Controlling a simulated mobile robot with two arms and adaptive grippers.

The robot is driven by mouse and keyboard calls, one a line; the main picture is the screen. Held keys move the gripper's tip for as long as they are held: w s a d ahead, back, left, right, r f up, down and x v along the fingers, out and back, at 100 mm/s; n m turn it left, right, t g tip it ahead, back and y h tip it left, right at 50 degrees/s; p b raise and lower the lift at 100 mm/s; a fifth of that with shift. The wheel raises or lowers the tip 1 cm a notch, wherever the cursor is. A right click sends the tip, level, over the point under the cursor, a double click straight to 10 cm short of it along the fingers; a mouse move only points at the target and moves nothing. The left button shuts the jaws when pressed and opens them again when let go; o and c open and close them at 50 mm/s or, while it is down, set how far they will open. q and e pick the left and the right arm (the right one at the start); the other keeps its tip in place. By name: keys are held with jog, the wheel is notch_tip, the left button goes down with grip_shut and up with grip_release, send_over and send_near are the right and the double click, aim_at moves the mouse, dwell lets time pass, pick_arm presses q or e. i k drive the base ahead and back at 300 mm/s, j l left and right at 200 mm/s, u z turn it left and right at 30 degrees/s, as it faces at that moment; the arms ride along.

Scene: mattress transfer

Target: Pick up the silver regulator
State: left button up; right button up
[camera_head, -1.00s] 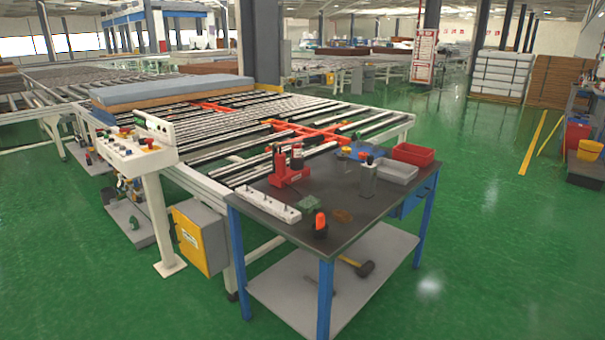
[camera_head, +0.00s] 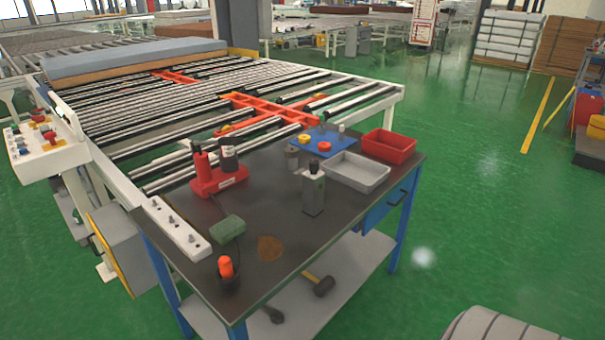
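A small silver-grey cylindrical piece (camera_head: 293,158), possibly the silver regulator, stands on the dark-topped workbench (camera_head: 330,215). It is at the left edge of a blue plate (camera_head: 322,139) with yellow and red knobs. It is too small to identify for certain. A grey bottle-shaped object with a dark top (camera_head: 314,190) stands upright in front of it and partly overlaps it. Neither of my grippers is in view.
Left of these stand a red device (camera_head: 219,178), a white strip (camera_head: 176,228), a green block (camera_head: 228,229) and an orange-topped item (camera_head: 226,270). A grey tray (camera_head: 356,173) and red bin (camera_head: 388,146) sit right. A roller conveyor (camera_head: 200,105) lies behind. Green floor is open at right.

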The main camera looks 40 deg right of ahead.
aim_at(313, 187)
jog(key=i+l, duration=0.1)
jog(key=l, duration=0.75)
jog(key=i+l+u, duration=0.1)
jog(key=l, duration=0.7)
jog(key=i+l, duration=0.1)
jog(key=l, duration=0.75)
